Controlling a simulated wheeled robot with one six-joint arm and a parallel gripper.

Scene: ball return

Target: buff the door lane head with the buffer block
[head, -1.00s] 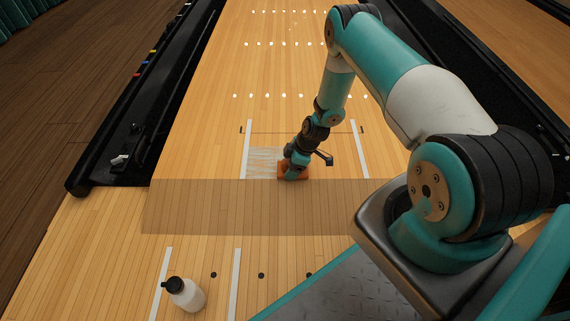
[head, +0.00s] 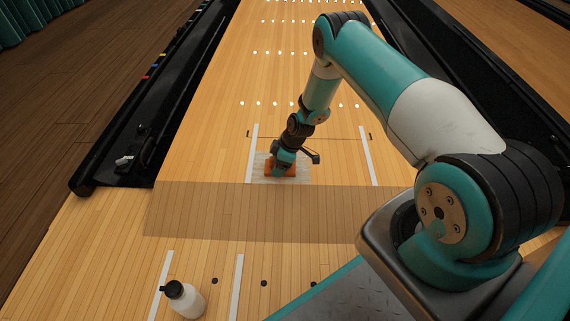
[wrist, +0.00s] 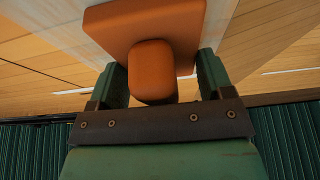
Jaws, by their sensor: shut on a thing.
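My gripper (wrist: 160,80) is shut on the orange buffer block's rounded handle, seen close in the wrist view. The block (wrist: 153,25) has a wide flat base, which rests on or just over the lane. In the head view the block (head: 270,170) sits low under my gripper (head: 281,160). A pale, whitish patch (head: 300,168) on the lane head lies around the block, between two white lines. The block covers part of this patch.
A white bottle with a black cap (head: 184,299) stands at the lower left on the approach. A black gutter (head: 140,130) runs along the lane's left side. A darker band (head: 230,211) crosses the floor nearer me. The lane beyond the block is clear.

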